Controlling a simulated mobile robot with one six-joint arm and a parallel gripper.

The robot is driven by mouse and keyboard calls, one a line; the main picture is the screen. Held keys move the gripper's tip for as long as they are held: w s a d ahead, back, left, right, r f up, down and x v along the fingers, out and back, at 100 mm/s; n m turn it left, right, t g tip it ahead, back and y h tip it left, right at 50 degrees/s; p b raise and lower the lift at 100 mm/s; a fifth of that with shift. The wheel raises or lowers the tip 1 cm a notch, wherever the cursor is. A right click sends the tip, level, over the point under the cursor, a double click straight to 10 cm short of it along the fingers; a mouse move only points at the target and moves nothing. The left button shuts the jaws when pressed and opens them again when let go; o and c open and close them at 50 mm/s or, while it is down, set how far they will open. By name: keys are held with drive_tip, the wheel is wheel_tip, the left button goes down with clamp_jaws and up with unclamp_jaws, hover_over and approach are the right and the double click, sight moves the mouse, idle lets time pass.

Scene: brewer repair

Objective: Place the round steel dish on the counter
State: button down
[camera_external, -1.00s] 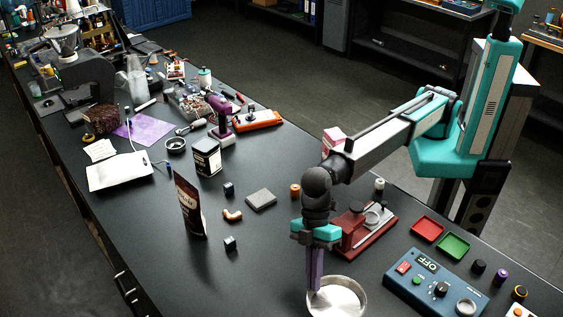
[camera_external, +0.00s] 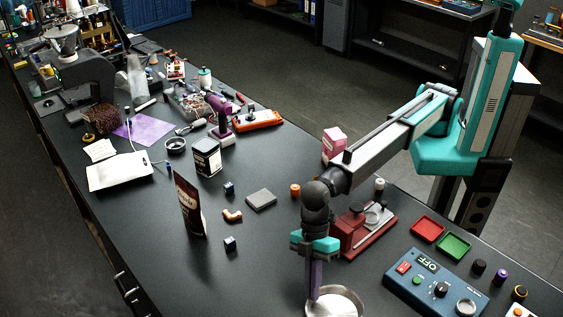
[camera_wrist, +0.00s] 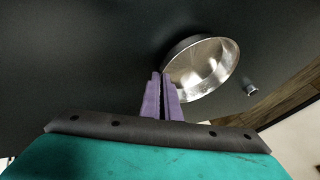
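The round steel dish (camera_external: 338,303) is at the bottom edge of the external view, over the black counter (camera_external: 270,262), with its lower part cut off by the frame. In the wrist view the dish (camera_wrist: 205,70) shows its shiny inside and its dark outer wall. My gripper (camera_external: 313,297) points down at the dish's left side. In the wrist view the purple fingers of my gripper (camera_wrist: 160,78) are close together, with the dish's rim between their tips. I cannot tell whether the dish's underside touches the counter.
A red stand (camera_external: 365,232) is just behind my gripper. A blue control box (camera_external: 437,285) and red and green trays (camera_external: 428,229) are to the right. A brown pouch (camera_external: 188,205), a dark cube (camera_external: 230,244) and a grey block (camera_external: 261,200) are to the left. The counter between is clear.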

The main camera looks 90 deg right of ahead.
drive_tip(key=shift+f, duration=0.1)
drive_tip(key=c, duration=2)
unclamp_jaws()
drive_tip(key=shift+r, duration=0.2)
drive_tip(key=b+v, duration=0.2)
drive_tip(key=v, duration=1)
drive_tip(key=shift+f, duration=0.1)
